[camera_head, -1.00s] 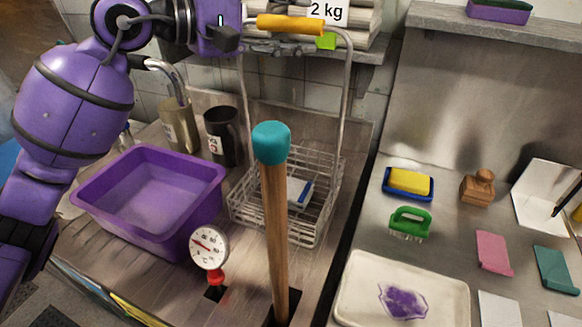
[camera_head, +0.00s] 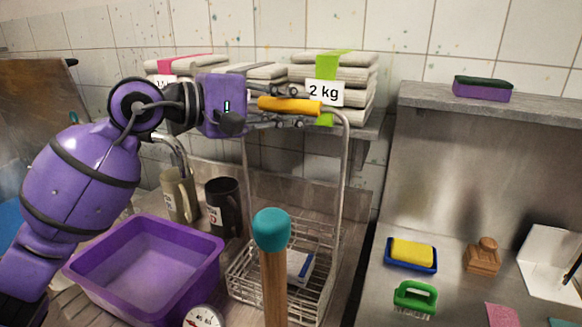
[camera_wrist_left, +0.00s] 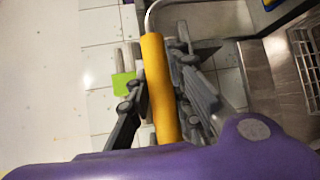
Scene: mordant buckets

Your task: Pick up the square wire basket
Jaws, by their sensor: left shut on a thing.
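The square wire basket (camera_head: 285,275) stands at the back of the wooden counter, with a tall wire handle loop topped by a yellow grip (camera_head: 305,106). My left gripper (camera_head: 288,106) comes in from the left and is shut on that yellow grip. In the left wrist view the yellow grip (camera_wrist_left: 157,85) runs between the two dark fingers of the left gripper (camera_wrist_left: 158,75). A small white and blue item (camera_head: 300,267) shows inside the basket. I cannot tell whether the basket's bottom is clear of the counter. My right gripper is not in view.
A teal-topped wooden handle (camera_head: 271,230) rises in front of the basket. A purple tub (camera_head: 150,265) and a black mug (camera_head: 222,207) stand left. A shelf with folded cloths (camera_head: 345,75) is behind. A steel counter with a yellow sponge (camera_head: 411,251) lies right.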

